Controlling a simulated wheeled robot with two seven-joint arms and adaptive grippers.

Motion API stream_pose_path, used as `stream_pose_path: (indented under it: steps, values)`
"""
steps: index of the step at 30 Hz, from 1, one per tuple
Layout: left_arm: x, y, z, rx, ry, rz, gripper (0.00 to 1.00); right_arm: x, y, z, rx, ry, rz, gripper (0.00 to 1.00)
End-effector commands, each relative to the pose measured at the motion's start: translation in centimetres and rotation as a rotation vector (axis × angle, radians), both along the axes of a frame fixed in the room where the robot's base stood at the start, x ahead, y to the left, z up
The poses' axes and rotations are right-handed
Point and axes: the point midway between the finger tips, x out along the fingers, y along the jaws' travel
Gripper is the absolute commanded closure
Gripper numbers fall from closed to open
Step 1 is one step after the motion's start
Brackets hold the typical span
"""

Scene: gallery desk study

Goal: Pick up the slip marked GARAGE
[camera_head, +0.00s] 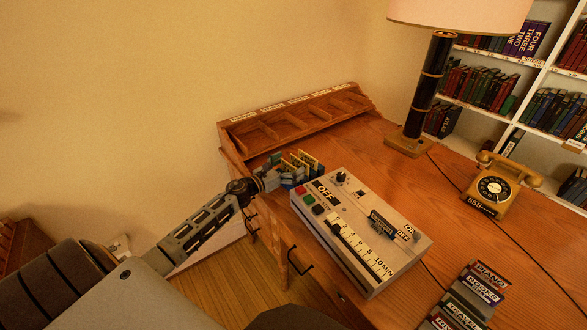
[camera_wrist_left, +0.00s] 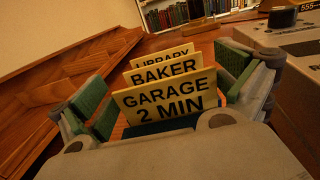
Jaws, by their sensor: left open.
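The yellow slip marked GARAGE 2 MIN (camera_wrist_left: 168,101) stands upright at the front of a row of slips in the left wrist view. Behind it stand the BAKER slip (camera_wrist_left: 166,73) and the LIBRARY slip (camera_wrist_left: 160,54). The slips also show in the head view (camera_head: 303,162), too small to read. A blue holder (camera_wrist_left: 165,127) is partly visible below them. My left gripper (camera_wrist_left: 166,82) is open, with one green-padded finger on each side of the slips. In the head view it (camera_head: 280,172) is beside the slips at the desk's left edge. My right gripper is not in view.
A grey timer box (camera_head: 350,245) with buttons and a slider stands just right of the slips. A wooden rack (camera_head: 300,112) runs along the back.

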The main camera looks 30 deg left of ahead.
Motion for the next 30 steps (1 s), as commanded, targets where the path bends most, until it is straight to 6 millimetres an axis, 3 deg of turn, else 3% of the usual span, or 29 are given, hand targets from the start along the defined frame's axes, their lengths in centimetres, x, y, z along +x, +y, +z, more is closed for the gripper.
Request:
stream_pose_path:
  steps: [16, 21, 30]
  values:
    - [-0.06, -0.10, -0.03, 0.001, 0.000, 0.001, 0.00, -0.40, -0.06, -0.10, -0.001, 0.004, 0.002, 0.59]
    - [-0.06, -0.10, -0.02, 0.001, 0.000, 0.001, 0.20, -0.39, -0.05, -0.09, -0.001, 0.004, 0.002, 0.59]
    - [-0.06, -0.09, 0.00, 0.001, 0.000, 0.001, 0.20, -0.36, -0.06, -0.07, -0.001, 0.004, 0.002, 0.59]
